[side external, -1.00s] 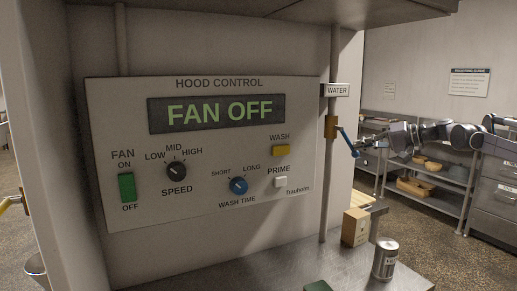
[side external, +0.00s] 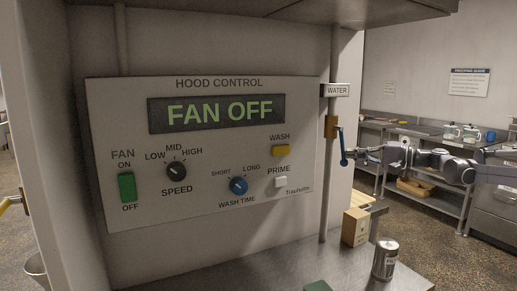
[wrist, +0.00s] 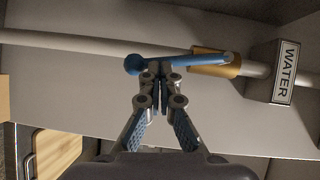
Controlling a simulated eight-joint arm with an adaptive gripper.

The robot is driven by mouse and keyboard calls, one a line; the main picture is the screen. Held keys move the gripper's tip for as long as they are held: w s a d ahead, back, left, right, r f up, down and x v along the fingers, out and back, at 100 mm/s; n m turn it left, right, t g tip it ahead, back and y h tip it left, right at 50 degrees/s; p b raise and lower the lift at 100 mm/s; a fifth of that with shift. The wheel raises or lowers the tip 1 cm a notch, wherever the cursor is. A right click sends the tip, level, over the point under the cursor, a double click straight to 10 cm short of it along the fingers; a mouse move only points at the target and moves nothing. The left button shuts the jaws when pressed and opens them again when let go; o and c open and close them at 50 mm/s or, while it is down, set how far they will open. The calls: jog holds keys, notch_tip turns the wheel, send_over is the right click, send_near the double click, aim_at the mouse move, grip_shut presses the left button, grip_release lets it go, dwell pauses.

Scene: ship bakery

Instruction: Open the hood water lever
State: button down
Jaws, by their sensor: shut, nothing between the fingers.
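The water lever (side external: 343,148) is blue with a round knob end. It hangs from a brass valve body (side external: 331,127) on the vertical pipe, pointing down almost along the pipe. In the wrist view the lever (wrist: 190,61) lies nearly parallel to the pipe, with its knob at the left. My gripper (wrist: 160,68) is shut and empty. Its fingertips are at the lever near the knob; whether they touch is hard to tell. In the side view my gripper (side external: 372,154) comes in from the right.
The WATER sign (side external: 336,90) is on the pipe above the valve. The hood control panel (side external: 210,205) is left of the pipe and reads FAN OFF. A cardboard box (side external: 355,227) and a metal can (side external: 385,259) stand on the counter below. Shelves stand behind my arm.

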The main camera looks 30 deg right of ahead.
dwell(0.3)
jog(key=w+d+r+v, duration=0.1)
jog(key=d+v, duration=0.1)
jog(key=v, duration=1)
jog(key=shift+d, duration=0.25)
jog(key=shift+s+r, duration=0.1)
jog(key=s+a+f+n+g+h, duration=0.1)
jog(key=s+a+f+n+g, duration=0.15)
jog(key=a+f, duration=0.45)
jog(key=s+a+f+n+g+h, duration=0.1)
jog(key=s+a+f+g+h, duration=0.2)
jog(key=a, duration=0.8)
jog(key=s+a+f+n+h, duration=0.2)
jog(key=s+f, duration=0.4)
jog(key=s, duration=0.3)
jog(key=s+a+f+n+g+h, duration=0.1)
jog(key=s+a+f+n+h, duration=0.2)
jog(key=s+f, duration=0.4)
jog(key=shift+s+a+f+n+h, duration=0.3)
jog(key=shift+s+a+n, duration=0.5)
jog(key=shift+s, duration=0.35)
